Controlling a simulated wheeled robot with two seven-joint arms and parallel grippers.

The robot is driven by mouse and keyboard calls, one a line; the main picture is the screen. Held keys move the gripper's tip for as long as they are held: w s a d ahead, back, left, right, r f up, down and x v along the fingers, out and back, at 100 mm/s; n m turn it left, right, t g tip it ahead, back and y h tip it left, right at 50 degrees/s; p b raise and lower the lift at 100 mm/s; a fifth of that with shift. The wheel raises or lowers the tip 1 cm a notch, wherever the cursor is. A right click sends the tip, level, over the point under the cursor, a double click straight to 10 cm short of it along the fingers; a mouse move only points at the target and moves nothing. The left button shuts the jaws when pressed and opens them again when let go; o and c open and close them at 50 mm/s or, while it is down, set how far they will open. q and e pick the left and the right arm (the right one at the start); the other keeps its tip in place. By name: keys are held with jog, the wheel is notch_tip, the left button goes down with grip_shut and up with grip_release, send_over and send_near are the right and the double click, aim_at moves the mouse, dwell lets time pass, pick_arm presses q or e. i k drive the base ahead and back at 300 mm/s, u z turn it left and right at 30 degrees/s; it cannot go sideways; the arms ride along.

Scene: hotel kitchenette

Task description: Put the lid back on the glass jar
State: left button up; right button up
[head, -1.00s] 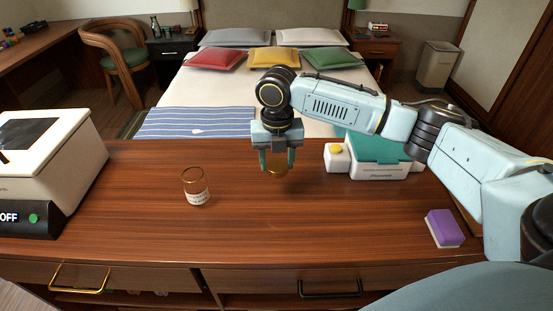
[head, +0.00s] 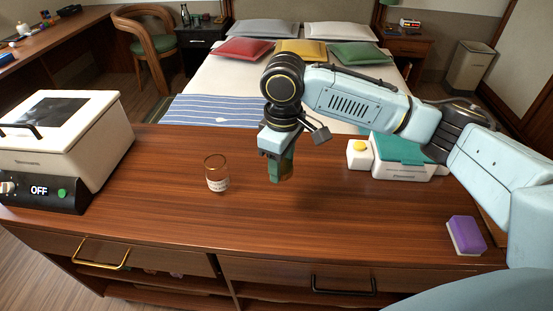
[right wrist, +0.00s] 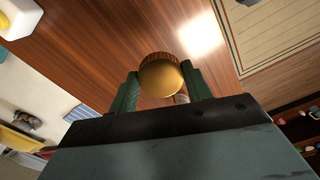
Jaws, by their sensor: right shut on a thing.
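The glass jar (head: 216,175) stands upright and open on the wooden counter, left of my right gripper in the head view. It has a white label and a gold-toned rim. My right gripper (head: 281,175) points down above the counter, to the right of the jar and apart from it. In the right wrist view, its green fingers hold the round gold lid (right wrist: 161,76) between their tips. In the head view the lid is mostly hidden by the fingers. A small part of the jar seems to show behind the right finger in the wrist view. My left gripper is not in view.
A white cooker (head: 62,135) with an OFF display stands on the counter's left. A white and teal box (head: 404,158) and a yellow-topped white block (head: 359,155) stand at the back right. A purple sponge (head: 466,235) lies at the right. The counter (head: 330,235) around the jar is clear.

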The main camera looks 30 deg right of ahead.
aim_at(216, 167)
jog(key=z, duration=0.8)
jog(key=k, duration=0.65)
jog(key=u, duration=0.35)
jog(key=i, duration=0.95)
